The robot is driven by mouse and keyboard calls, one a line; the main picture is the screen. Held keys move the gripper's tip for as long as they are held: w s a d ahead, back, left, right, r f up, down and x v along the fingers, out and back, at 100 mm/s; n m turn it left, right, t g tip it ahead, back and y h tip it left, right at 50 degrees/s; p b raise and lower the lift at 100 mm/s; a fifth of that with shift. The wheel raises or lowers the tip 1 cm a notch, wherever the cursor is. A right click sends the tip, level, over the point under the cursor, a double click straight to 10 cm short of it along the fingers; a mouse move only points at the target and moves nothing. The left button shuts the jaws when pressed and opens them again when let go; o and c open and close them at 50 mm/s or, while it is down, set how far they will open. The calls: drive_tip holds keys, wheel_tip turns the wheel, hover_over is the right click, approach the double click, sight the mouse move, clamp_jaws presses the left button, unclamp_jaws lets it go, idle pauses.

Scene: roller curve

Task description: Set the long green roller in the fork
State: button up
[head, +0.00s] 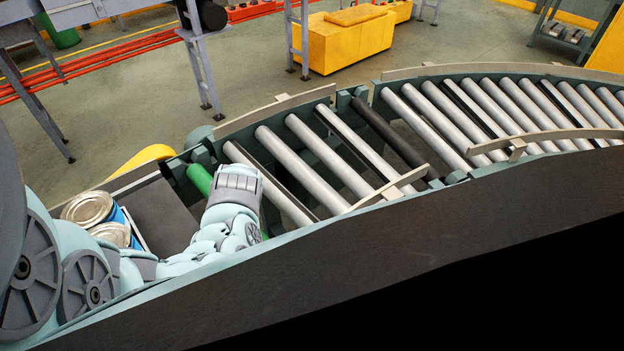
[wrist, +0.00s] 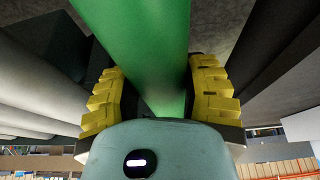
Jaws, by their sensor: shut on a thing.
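The long green roller (head: 199,179) shows its far end at the far side rail in the head view, just left of my gripper (head: 236,187). A small bit of green shows near the near rail; my gripper hides the middle. In the wrist view, the roller (wrist: 140,40) runs between the yellow-padded fingers of my gripper (wrist: 160,88), which is shut on it. The roller lies across the conveyor between the dark belt (head: 147,215) and the first grey roller (head: 268,182). I cannot clearly make out the fork or whether the roller's ends touch it.
Grey rollers (head: 325,155) and a black roller (head: 388,134) fill the curve to the right. Cans (head: 89,207) stand on the left by the belt. Wooden guide rails (head: 272,112) edge the conveyor. A yellow box (head: 345,45) stands on the floor behind.

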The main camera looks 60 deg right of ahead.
drive_tip(key=shift+d+r, duration=0.1)
drive_tip(key=o, duration=1.2)
drive_tip(key=shift+c, duration=0.2)
drive_tip(key=shift+o, duration=0.9)
drive_tip(key=shift+c, duration=0.6)
drive_tip(key=shift+r+p, duration=2.4)
drive_tip(key=shift+r, duration=1.05)
